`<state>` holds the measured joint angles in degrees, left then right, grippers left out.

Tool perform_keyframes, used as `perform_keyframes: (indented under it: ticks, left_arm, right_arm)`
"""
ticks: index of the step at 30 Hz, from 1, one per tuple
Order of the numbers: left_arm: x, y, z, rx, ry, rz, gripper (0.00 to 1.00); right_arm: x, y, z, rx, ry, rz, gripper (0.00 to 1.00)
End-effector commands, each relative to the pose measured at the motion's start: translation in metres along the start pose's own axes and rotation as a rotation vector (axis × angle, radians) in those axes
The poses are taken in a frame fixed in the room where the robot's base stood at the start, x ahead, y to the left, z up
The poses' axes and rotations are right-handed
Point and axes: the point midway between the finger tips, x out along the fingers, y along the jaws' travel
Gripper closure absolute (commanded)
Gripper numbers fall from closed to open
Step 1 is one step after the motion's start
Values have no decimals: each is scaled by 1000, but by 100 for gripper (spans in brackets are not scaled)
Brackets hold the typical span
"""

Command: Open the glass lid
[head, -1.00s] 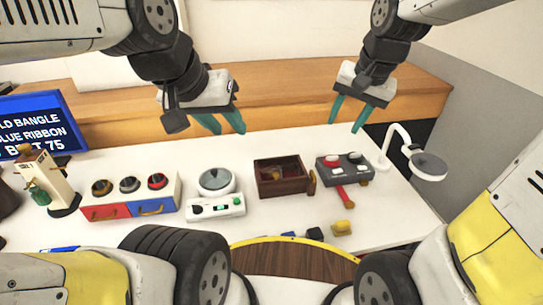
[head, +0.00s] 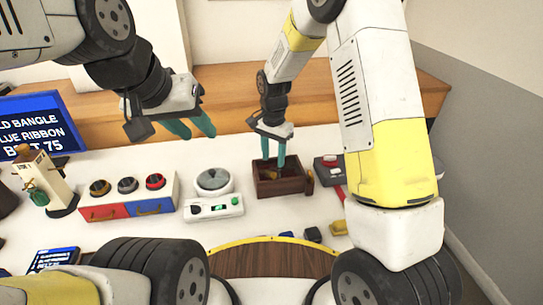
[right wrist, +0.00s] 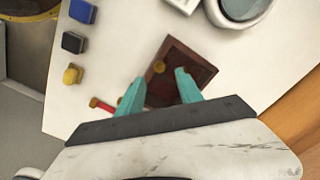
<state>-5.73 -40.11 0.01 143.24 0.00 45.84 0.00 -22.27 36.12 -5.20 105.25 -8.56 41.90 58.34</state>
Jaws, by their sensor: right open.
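A dark wooden box (head: 301,186) stands on the white table; it also shows in the right wrist view (right wrist: 194,62), with a small gold knob (right wrist: 158,67) on it. I cannot tell whether the box has a glass cover. My right gripper (head: 273,163) is open and empty, pointing down over the box. My left gripper (head: 199,134) is open and empty, above the table's back edge.
A red-and-blue drawer unit (head: 127,203) with three round items stands left of the scale. A dark switch panel (head: 327,168) is right of the box, partly hidden by my right arm. Small blue, black and yellow (head: 338,228) blocks lie near the front edge.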

Motion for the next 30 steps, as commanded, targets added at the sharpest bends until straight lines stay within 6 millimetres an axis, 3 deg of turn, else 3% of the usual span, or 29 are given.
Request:
perform_keyframes:
  ticks: [3,10,22,28,30]
  left_arm:
    - [0,0,0,0,0,0,64]
    - [0,0,0,0,0,0,64]
    - [0,0,0,0,0,0,64]
    - [0,0,0,0,0,0,64]
    - [0,0,0,0,0,0,64]
  right_arm:
    - [22,1,1,-1,-3,4,57]
    - [53,1,0,0,-1,0,57]
    - [61,0,0,-1,0,-2,57]
    - [61,0,0,-1,0,-2,96]
    - [61,0,0,-1,0,-2,100]
